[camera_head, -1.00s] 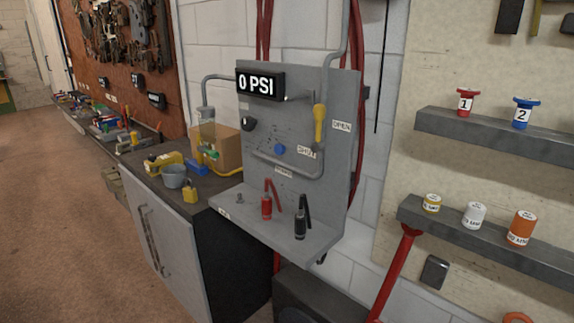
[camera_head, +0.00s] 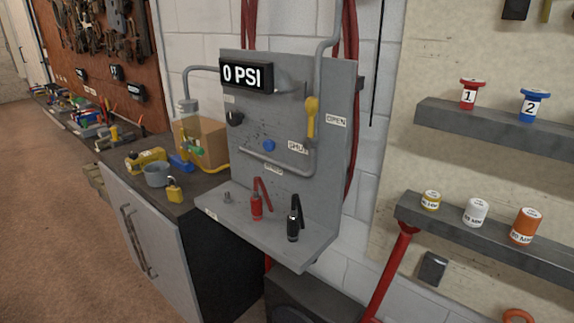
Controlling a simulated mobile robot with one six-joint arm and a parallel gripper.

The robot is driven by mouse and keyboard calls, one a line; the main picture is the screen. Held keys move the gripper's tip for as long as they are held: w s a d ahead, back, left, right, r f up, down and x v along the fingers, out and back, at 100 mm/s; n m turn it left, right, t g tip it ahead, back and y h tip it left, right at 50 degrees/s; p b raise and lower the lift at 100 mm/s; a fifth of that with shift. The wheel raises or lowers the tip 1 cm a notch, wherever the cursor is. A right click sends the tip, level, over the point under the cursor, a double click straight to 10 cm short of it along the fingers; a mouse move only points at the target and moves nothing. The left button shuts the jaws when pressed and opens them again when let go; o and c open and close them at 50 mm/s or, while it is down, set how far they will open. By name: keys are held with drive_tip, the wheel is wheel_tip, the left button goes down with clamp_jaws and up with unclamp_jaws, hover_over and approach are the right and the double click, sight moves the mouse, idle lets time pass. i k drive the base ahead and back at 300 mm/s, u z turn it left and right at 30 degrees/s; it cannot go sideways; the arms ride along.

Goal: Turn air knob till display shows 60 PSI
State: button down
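The display (camera_head: 246,75) at the top of the grey panel reads 0 PSI. A black knob (camera_head: 234,118) sits on the panel's left edge below the display. A blue knob (camera_head: 268,145) sits near the panel's middle. I cannot tell from labels which one is the air knob. A yellow lever valve (camera_head: 311,118) stands upright on the pipe at the right, between an OPEN label (camera_head: 336,121) and a SHUT label (camera_head: 297,147). My gripper is not in view.
The panel's shelf (camera_head: 270,240) holds a red-handled tool (camera_head: 257,200) and a black-handled tool (camera_head: 294,220). Wall shelves (camera_head: 490,238) are at right. Open floor (camera_head: 50,220) lies at left.

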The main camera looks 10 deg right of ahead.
sight(234, 118)
drive_tip(key=z, duration=0.05)
drive_tip(key=k, duration=1.35)
drive_tip(key=u, duration=0.25)
drive_tip(key=i, duration=1.15)
drive_tip(key=u, duration=1)
drive_tip(key=i, duration=0.4)
drive_tip(key=u, duration=0.2)
